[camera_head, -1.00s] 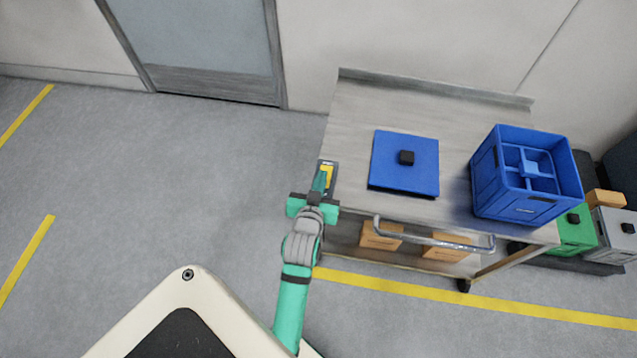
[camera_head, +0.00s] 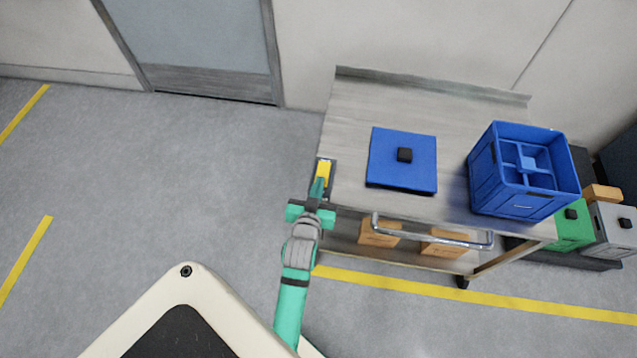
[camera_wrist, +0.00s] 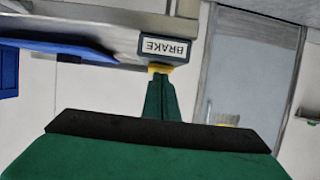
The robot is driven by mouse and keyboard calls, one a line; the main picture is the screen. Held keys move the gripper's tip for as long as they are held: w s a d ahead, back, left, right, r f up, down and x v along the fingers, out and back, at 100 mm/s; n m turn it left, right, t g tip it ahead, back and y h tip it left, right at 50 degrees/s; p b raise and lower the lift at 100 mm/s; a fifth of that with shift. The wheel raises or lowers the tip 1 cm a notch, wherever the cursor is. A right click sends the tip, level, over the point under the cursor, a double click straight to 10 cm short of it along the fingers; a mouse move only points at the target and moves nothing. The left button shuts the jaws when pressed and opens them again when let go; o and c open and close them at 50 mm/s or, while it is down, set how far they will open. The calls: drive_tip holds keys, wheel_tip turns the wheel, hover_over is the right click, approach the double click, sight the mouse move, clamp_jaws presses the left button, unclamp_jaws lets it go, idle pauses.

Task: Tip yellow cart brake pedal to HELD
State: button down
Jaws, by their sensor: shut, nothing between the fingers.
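The yellow brake pedal (camera_head: 324,171) sits on a dark mount at the left edge of the grey cart (camera_head: 350,105). In the wrist view a sliver of the yellow pedal (camera_wrist: 160,69) shows under a plate reading BRAKE (camera_wrist: 164,48), which appears upside down. My gripper (camera_head: 317,187) is shut and empty. Its green fingertips (camera_wrist: 161,84) lie right at the pedal and hide part of it. I cannot tell whether they touch it. The pedal's HELD marking is not visible.
A flat blue lid (camera_head: 403,160) with a black knob and a blue divided crate (camera_head: 523,172) stand on the cart top. A metal handle (camera_head: 432,233) runs along the front. Cardboard boxes (camera_head: 443,243) lie on the lower shelf. The floor (camera_head: 190,170) at left is clear.

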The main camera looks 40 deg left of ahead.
drive_tip(key=shift+w+r, duration=0.1)
drive_tip(key=shift+r, duration=0.65)
drive_tip(key=shift+d, duration=0.1)
drive_tip(key=shift+r, duration=0.2)
wheel_tip(320, 180, up, 4)
drive_tip(key=shift+d+f, duration=0.15)
drive_tip(key=shift+f, duration=0.1)
drive_tip(key=s+f+v, duration=0.1)
drive_tip(key=f+v, duration=0.1)
drive_tip(key=v, duration=0.8)
drive_tip(key=shift+d, duration=0.2)
drive_tip(key=shift+f, duration=0.15)
